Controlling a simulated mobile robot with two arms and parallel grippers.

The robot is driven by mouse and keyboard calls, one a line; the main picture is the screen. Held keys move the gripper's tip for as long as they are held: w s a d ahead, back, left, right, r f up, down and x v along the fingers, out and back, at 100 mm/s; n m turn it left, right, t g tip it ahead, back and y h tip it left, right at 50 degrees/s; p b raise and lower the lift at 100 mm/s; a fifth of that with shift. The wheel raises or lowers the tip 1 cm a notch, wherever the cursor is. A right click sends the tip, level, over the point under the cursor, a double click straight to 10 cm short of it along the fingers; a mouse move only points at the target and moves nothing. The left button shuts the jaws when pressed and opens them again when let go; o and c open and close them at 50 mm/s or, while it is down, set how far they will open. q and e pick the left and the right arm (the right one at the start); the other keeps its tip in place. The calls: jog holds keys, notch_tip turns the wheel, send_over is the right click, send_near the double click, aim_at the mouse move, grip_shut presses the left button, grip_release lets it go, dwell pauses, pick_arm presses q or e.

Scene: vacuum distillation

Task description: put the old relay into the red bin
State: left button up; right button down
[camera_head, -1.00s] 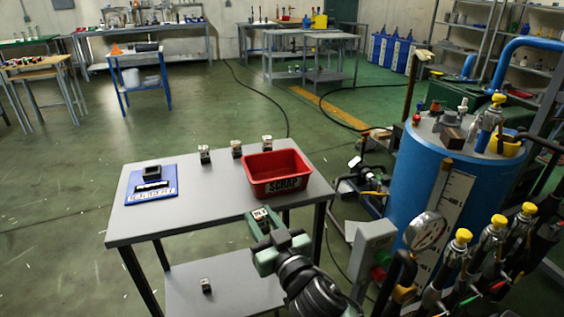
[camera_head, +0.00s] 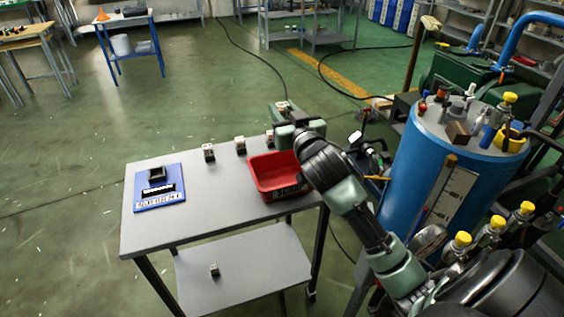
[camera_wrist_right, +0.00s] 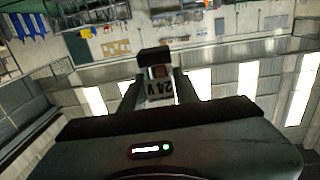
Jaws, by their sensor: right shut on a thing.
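My right gripper (camera_head: 284,108) is shut on a relay (camera_wrist_right: 159,91) with a white "24 V" label and a dark top part. In the head view it is up at the far right of the table, beyond the red bin in the picture, and the relay in it is barely visible. The red bin (camera_head: 262,187) stands on the right end of the grey table; my right arm covers its right side and part of its label. I cannot tell the gripper's exact height over the bin. My left gripper is not in view.
Small relays stand along the table's back edge, one (camera_head: 209,152) left, another (camera_head: 240,145) beside it, a third (camera_head: 270,138) by my arm. A blue board (camera_head: 148,196) with a black socket lies left. Another relay (camera_head: 214,270) is on the lower shelf. A blue tank (camera_head: 407,190) stands right.

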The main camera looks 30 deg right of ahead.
notch_tip(320, 180, down, 15)
jog(key=b, duration=0.2)
dwell(0.3)
jog(key=shift+f, duration=0.3)
jog(key=shift+d+f+b, duration=0.1)
jog(key=shift+f+b, duration=0.25)
jog(key=shift+b, duration=0.05)
jog(key=c, duration=1.1)
grip_release()
jog(key=shift+o, duration=0.2)
